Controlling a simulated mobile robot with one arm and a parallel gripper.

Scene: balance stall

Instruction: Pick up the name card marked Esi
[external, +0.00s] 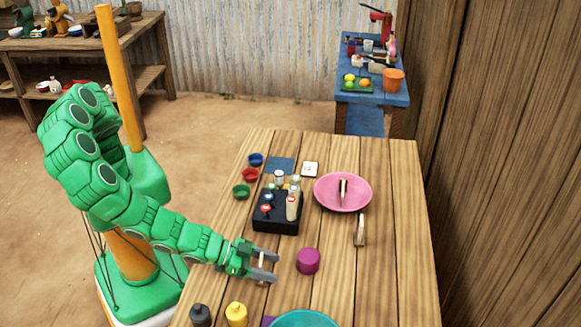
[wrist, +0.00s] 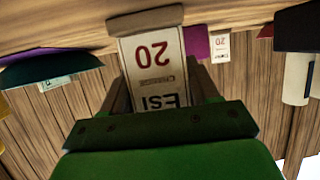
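The Esi name card (wrist: 153,58) shows in the wrist view, upside down to me, with "ESI" and a red "20" on white. It has a wooden strip (wrist: 145,19) along its far edge. My gripper (external: 264,266) is low over the near-left part of the table in the external view. Its two fingers are apart, one on each side of the card, also seen in the wrist view (wrist: 163,90). In the external view the card (external: 261,259) is a thin pale piece between the fingers, mostly hidden. I cannot tell whether both fingers press on it.
A purple cylinder (external: 308,261) stands just right of my gripper. Another card (external: 360,230) stands farther right. A black rack (external: 276,216) with bottles and a pink bowl (external: 343,192) are behind.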

